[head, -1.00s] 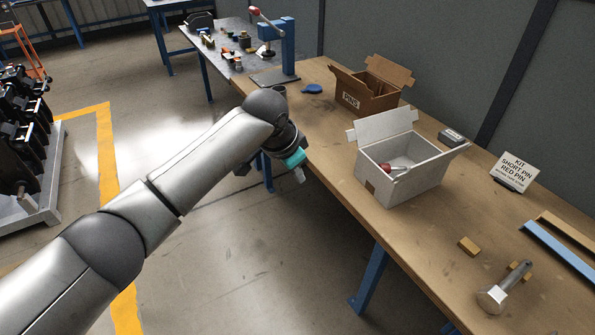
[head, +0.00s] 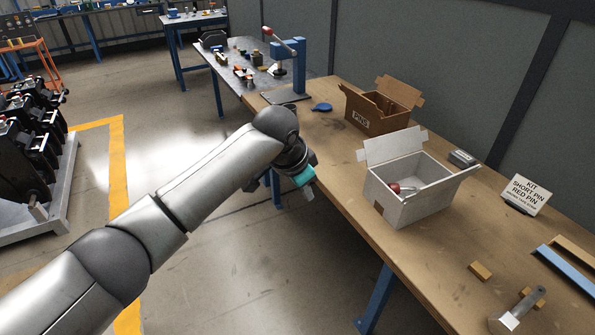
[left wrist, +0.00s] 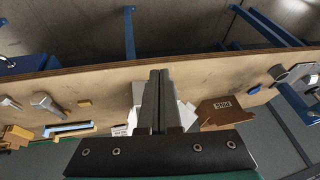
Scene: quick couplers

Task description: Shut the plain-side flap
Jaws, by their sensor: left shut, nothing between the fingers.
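A red-headed pin (head: 394,188) and a grey metal piece lie inside. My left gripper (head: 309,193) is shut and empty, off the bench's near edge, left of the box and apart from it. In the left wrist view its shut fingers (left wrist: 160,78) partly hide the white box (left wrist: 188,118). My right gripper is not in view.
A brown PINS box (head: 372,118) with open flaps stands behind the white box. A kit sign (head: 526,194), a small grey box (head: 462,158), a hammer-like metal part (head: 505,320) and a wooden block (head: 480,271) are on the bench (head: 420,260). The bench left of the white box is clear.

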